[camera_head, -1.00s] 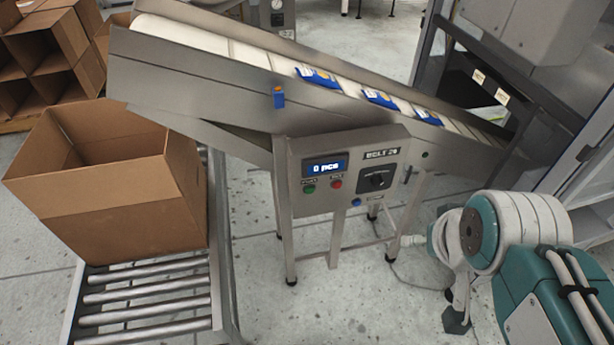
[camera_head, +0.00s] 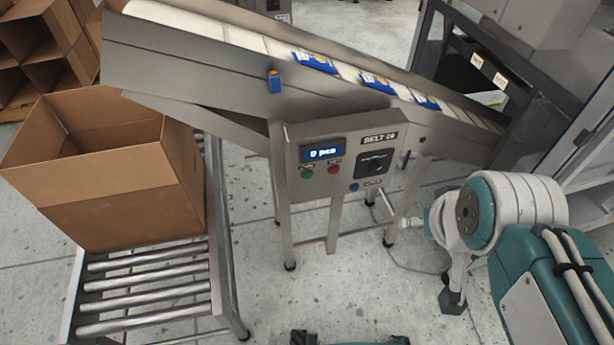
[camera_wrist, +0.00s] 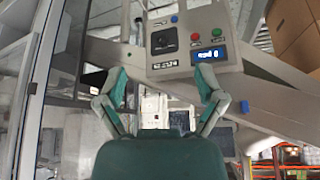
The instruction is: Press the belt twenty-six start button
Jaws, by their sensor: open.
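The belt 26 control panel (camera_head: 340,160) is a grey box under the inclined conveyor. A green button (camera_head: 306,172) sits at its left under the blue display, which reads "0 pcs". A red button (camera_head: 334,169) is just right of it. A black knob (camera_head: 374,163) and a small blue button (camera_head: 354,187) are further right. In the wrist view the panel appears upside down, with the green button (camera_wrist: 217,32) at the upper right. My gripper (camera_wrist: 160,84) is open and empty below the panel in that view, apart from the buttons. The small button captions are unreadable.
The conveyor (camera_head: 200,55) carries several blue packets. An open cardboard box (camera_head: 110,190) stands on a roller table (camera_head: 150,290) at left. A grey machine (camera_head: 540,60) stands at right. Bare floor lies in front of the panel's legs.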

